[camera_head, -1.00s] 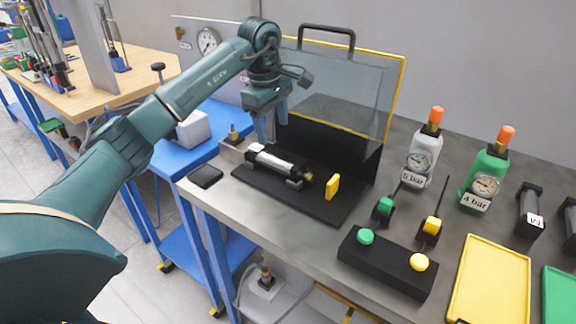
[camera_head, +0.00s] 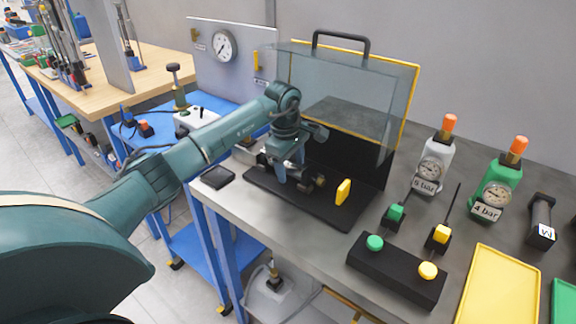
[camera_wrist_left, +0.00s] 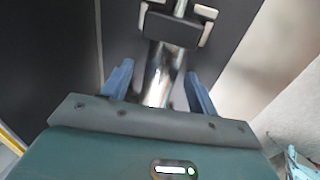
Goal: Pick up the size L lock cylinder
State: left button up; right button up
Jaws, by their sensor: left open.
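A shiny metal lock cylinder (camera_wrist_left: 163,70) lies between the open fingers of my left gripper (camera_wrist_left: 158,78) in the left wrist view. In the head view my left gripper (camera_head: 292,178) points down over the cylinder and hides most of it; only its dark and brass end (camera_head: 318,181) shows. The cylinder lies lengthwise on a black base plate (camera_head: 330,212) in front of the clear guard. I cannot read a size on it. Whether the fingers touch it cannot be told. My right gripper is not in view.
A clear guard with yellow edges (camera_head: 408,100) stands behind the plate. A yellow knob (camera_head: 343,191) is close on the right. A black two-button box (camera_head: 395,270), pressure bottles, a cylinder marked M (camera_head: 541,222) and a yellow tray (camera_head: 497,290) stand farther right. A black pad (camera_head: 217,178) lies left.

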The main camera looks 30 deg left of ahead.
pick_arm(q)
grip_shut()
dwell(0.6)
dwell(0.7)
jog(key=shift+w+r, duration=0.15)
jog(key=shift+r, duration=0.05)
